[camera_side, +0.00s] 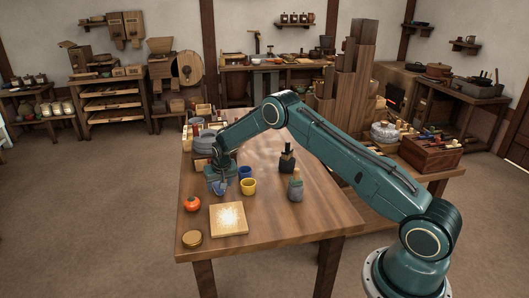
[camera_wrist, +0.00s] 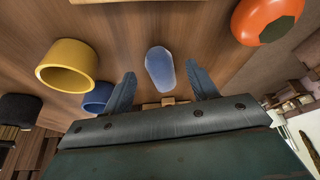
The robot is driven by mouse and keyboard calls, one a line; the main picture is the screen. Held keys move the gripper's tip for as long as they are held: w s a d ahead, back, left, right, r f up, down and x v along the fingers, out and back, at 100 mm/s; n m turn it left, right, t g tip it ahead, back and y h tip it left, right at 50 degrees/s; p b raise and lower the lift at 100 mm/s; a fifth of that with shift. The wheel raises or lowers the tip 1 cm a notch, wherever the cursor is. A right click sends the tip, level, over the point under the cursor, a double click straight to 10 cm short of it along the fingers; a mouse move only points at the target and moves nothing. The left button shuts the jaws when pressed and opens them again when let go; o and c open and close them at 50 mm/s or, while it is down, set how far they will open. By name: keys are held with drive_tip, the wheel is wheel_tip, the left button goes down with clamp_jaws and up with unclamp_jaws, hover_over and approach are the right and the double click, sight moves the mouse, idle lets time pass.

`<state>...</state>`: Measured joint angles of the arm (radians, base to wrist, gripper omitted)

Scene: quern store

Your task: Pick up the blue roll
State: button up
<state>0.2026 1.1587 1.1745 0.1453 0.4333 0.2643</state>
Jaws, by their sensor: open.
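A light blue, rounded, elongated piece, which I take as the blue roll (camera_wrist: 160,68), lies on the wooden table in the wrist view. It shows between and a little beyond the two fingers of my gripper (camera_side: 221,190). The fingers are spread apart, with table showing between each of them and the roll; no contact is visible. In the side view my gripper is low over the left part of the table, pointing down, and a small blue patch at its fingertips is too small to tell apart from the fingers.
A yellow cup (camera_side: 249,187) and a dark blue cup (camera_side: 245,172) stand close right of my gripper. The right front table is clear.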

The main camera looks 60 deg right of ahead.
drive_tip(key=shift+x, duration=1.1)
drive_tip(key=shift+c, duration=0.5)
drive_tip(key=c, duration=1)
